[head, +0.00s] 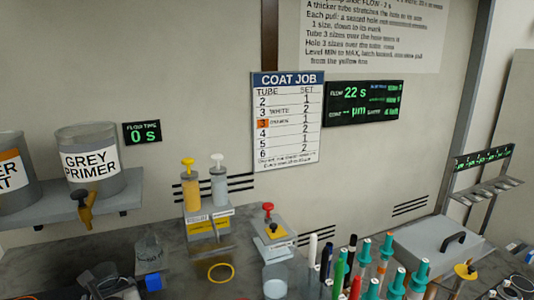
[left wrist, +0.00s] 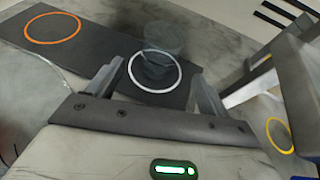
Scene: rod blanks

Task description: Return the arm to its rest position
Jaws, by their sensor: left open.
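My left gripper (left wrist: 158,78) shows in the left wrist view, its two fingers spread apart with nothing held between them. A clear cup (left wrist: 163,42) stands beyond the fingertips, inside or over a white ring (left wrist: 135,75) on a dark mat (left wrist: 105,50). The cup looks apart from both fingers. I cannot make out the left gripper for certain in the head view; dark shapes crowd its lower left edge. My right gripper is in neither view.
An orange ring (left wrist: 52,27) marks the mat's other end. A yellow ring (head: 220,272) lies on the bench.

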